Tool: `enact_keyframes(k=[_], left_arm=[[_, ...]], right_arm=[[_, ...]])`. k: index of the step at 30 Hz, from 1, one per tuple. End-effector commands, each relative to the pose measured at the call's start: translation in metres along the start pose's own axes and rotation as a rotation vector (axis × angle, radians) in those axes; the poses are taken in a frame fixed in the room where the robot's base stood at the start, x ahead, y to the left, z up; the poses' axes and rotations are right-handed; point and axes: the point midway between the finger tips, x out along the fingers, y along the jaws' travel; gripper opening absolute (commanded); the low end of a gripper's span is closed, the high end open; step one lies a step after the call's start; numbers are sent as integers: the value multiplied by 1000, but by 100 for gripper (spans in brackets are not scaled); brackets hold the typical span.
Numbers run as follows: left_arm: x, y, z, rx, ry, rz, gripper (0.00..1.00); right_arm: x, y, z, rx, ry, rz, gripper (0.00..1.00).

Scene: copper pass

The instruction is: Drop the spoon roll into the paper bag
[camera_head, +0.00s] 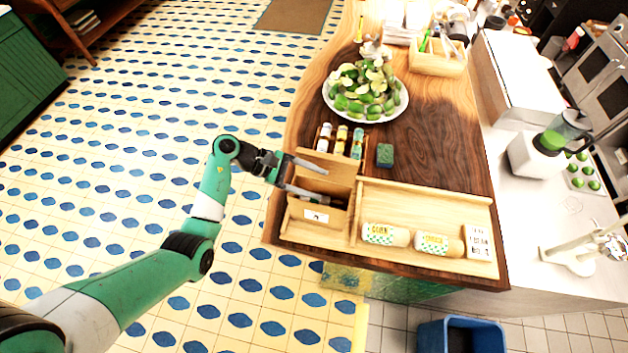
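An open-topped brown paper bag (318,229) with a small white label stands at the left end of the counter. My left gripper (327,187) is open over the bag's mouth, its two fingers apart and nothing visible between them. The bag's interior is dark and partly hidden by the fingers. Two cream rolls with green-patterned bands, a left roll (385,235) and a right roll (438,244), lie in a wooden tray (425,199) right of the bag. Their labels are too small to read surely, so I cannot tell which is the spoon roll. My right gripper is not in view.
A lettered white card (479,242) stands at the tray's right end. Small bottles (340,138), a green sponge (384,155) and a heaped plate (364,92) sit behind. A blue bin (432,337) is on the floor. The tray's back half is clear.

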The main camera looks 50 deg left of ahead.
Motion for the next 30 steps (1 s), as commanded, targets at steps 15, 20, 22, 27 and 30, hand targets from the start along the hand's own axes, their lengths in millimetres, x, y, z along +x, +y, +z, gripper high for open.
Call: enact_keyframes(k=[15, 20, 22, 27, 30], left_arm=[[-46, 1, -2, 1, 2, 6, 68], [-84, 1, -2, 2, 2, 6, 68], [-98, 1, -2, 1, 2, 4, 68], [-115, 0, -1, 0, 1, 1, 68], [-117, 0, 0, 0, 1, 0, 68]], right_arm=[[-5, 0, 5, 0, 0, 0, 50], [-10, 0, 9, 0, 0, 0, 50], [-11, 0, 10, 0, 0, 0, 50], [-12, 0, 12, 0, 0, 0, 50], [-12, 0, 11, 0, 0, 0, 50]])
